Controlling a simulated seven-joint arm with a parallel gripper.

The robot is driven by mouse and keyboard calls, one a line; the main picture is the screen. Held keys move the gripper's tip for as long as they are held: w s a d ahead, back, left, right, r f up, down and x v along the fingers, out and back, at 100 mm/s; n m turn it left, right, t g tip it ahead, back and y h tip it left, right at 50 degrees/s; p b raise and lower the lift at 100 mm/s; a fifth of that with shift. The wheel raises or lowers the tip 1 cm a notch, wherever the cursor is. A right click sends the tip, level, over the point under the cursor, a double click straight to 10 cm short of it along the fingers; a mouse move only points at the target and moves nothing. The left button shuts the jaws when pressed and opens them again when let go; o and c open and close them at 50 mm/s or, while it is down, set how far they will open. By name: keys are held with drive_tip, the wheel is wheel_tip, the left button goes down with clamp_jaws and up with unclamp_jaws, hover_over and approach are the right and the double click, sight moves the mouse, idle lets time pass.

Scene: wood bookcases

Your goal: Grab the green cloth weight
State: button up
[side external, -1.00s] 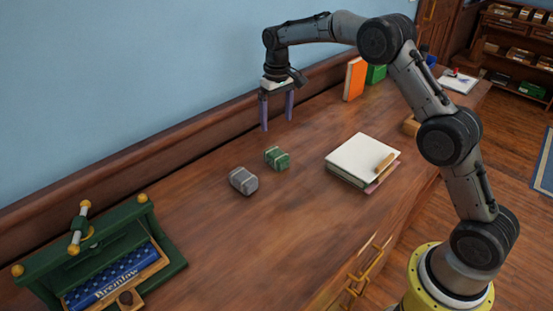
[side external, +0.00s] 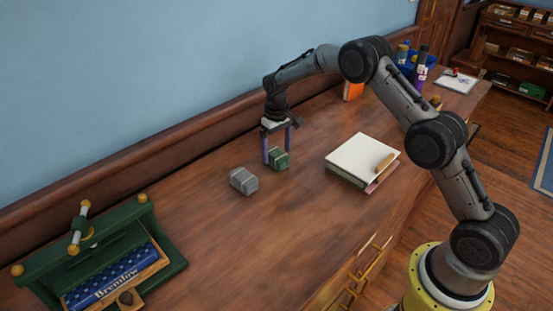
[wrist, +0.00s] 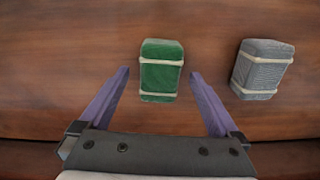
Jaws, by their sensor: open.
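The green cloth weight (side external: 280,159) is a small block with pale bands, lying on the wooden desk. In the wrist view the green weight (wrist: 161,72) sits ahead of and between the lines of my two purple fingers. My gripper (side external: 277,157) is open and empty, low over the desk at the green weight. In the wrist view my gripper (wrist: 160,72) has its fingertips near the weight's sides, with gaps on both sides. One finger partly overlaps the weight in the side view. I cannot tell whether the fingertips touch the desk.
A grey cloth weight (side external: 243,181) lies close by; it also shows in the wrist view (wrist: 262,69), right of the right finger. A stack of paper and books (side external: 362,160) lies to the right. A green press (side external: 95,256) stands at the left. The desk front is clear.

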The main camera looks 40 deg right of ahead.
wheel_tip(320, 180, down, 3)
drive_tip(key=shift+r, duration=0.2)
clamp_jaws()
drive_tip(key=shift+w+r, duration=0.1)
drive_tip(key=shift+r, duration=0.05)
